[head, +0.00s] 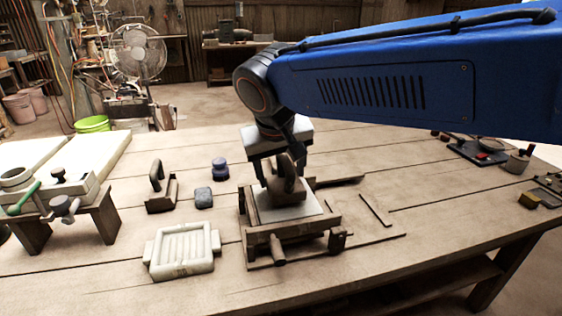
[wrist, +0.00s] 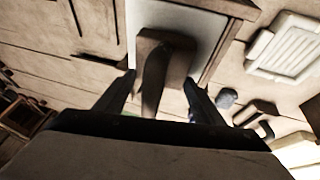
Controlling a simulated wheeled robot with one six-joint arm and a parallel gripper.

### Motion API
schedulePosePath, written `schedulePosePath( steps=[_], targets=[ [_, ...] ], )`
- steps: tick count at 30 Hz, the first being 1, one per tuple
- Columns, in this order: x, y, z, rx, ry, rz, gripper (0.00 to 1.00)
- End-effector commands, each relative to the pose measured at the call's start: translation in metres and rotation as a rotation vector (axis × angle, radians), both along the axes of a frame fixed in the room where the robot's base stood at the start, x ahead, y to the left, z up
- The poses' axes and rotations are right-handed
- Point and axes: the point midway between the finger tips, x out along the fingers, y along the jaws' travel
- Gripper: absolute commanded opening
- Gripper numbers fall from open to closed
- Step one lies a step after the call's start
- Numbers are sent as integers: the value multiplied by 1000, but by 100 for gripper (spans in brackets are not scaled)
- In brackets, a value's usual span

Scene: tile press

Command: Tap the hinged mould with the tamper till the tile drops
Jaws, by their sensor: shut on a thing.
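The hinged mould is a brown wooden frame (head: 292,234) on the bench, with a short round handle at its front. A pale grey slab (head: 288,212) lies within it, and this slab shows in the wrist view (wrist: 205,22). My gripper (head: 284,178) is above the mould, pointing down. It is shut on a brown wooden block with an upright grip, which I take for the tamper (wrist: 154,75). The tamper is over the slab; I cannot tell whether it touches it. My fingers hide part of the tamper. The tile is not clearly distinguishable from the slab.
A white ridged tray (head: 183,250) lies left of the mould. A wooden piece with a dark upright (head: 161,193) and dark small blocks (head: 204,197) stand behind it. A clamp press (head: 50,195) is at far left. Small tools lie at far right; bench between is mostly clear.

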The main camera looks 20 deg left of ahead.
Motion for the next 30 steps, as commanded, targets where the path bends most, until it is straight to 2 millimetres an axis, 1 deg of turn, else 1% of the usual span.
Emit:
schedulePosePath(
  steps=[1,2,3,8,11,15,18,30],
  targets=[
    [0,-1,-10,-2,1,0,21],
    [0,0,-14,-2,0,0,21],
    [0,-1,-21,-2,0,0,16],
    [0,0,-19,-2,1,-1,16],
    [0,0,-11,-1,1,0,16],
    [0,1,11,2,0,0,16],
    [0,0,23,1,-1,-1,16],
    [0,0,25,0,0,0,16]
  ],
)
